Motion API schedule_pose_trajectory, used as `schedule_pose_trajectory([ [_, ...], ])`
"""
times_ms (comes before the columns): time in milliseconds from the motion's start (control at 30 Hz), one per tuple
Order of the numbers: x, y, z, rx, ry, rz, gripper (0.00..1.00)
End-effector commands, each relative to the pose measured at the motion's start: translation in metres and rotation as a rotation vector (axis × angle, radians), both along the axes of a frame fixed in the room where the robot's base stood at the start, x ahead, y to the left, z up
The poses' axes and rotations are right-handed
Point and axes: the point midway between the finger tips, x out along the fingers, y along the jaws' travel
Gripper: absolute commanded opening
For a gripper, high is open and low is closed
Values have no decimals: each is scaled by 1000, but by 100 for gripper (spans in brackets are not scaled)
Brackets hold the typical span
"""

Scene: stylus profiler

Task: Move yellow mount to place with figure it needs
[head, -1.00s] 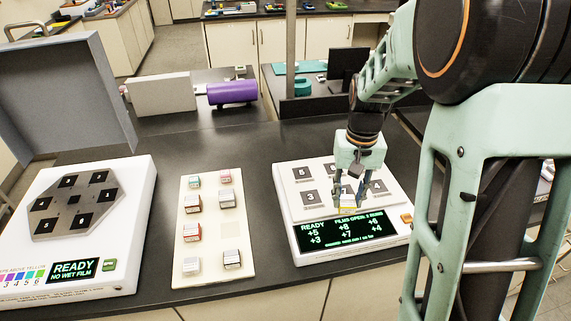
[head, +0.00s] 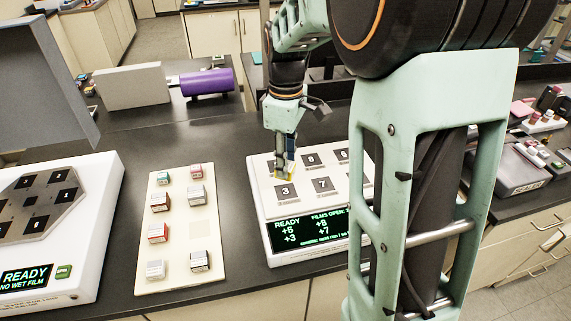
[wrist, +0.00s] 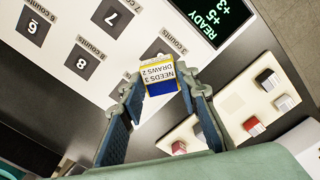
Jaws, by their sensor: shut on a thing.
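My gripper (head: 285,168) is shut on the yellow mount (wrist: 158,76). The mount is a small block with yellow edges, some blue, and a white label reading "NEEDS 3 DRAWS 2". It is held over the left part of a white instrument (head: 262,211), by the dark square marked 3 (head: 285,191). I cannot tell the exact height above the plate. Other dark squares are marked 7 (head: 322,185), 8 (head: 312,160) and 6 (wrist: 32,28). The far left square is hidden behind my gripper and mount. The instrument's screen (head: 305,229) reads READY with +5, +8, +3, +7.
A cream tray (head: 197,275) with several small coloured blocks and an empty marked spot lies to the left. Further left is a white machine (head: 88,240) with a hexagonal plate, raised lid and a READY, NO WET FILM screen. A purple cylinder (head: 208,83) lies behind.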

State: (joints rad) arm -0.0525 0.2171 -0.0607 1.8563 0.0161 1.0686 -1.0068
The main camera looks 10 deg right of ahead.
Motion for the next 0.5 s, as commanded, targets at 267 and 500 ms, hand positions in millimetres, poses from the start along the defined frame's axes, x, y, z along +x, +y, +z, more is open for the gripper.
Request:
schedule_pose_trajectory([
  [267, 0, 0, 2, -1, 0, 58, 0],
  [500, -1, -1, 3, -1, 0, 56, 0],
])
